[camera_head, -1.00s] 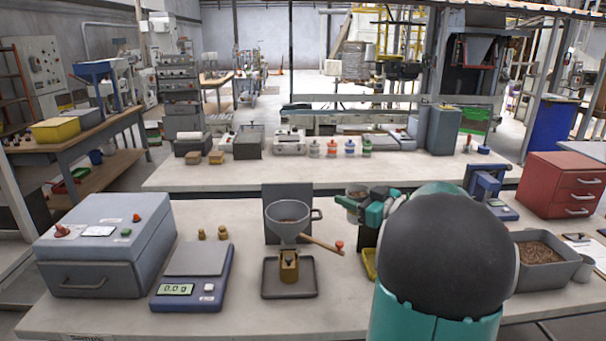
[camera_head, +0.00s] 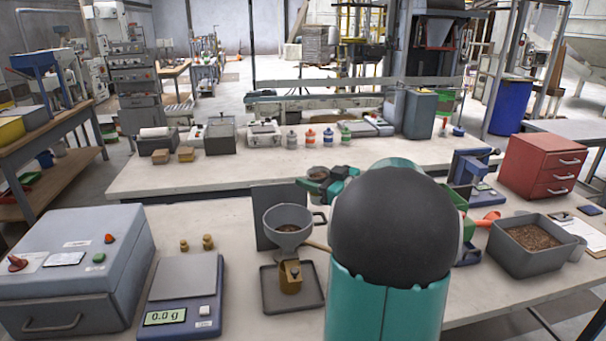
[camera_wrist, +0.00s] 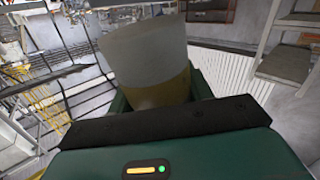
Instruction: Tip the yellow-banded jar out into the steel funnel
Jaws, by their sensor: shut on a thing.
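The steel funnel (camera_head: 288,232) stands on the near bench over a grey tray (camera_head: 270,300), with some brown pellets visible inside. My gripper (camera_head: 326,184) is shut on a jar (camera_head: 318,173) with brown contents, behind and a little right of the funnel and apart from it. The jar looks roughly upright in the head view. In the wrist view the jar (camera_wrist: 145,50) is pale and translucent above, with a yellow band (camera_wrist: 160,93) below. Its lower part is hidden by my gripper. My arm covers much of the bench right of the funnel.
A brass block (camera_head: 290,278) is under the funnel. A scale (camera_head: 187,280) reading 0.0 g and a grey box (camera_head: 75,265) stand left. A pellet bin (camera_head: 525,262), red drawers (camera_head: 540,168) and a blue press-like device (camera_head: 468,175) stand right. Several small bottles (camera_head: 328,136) line the far bench.

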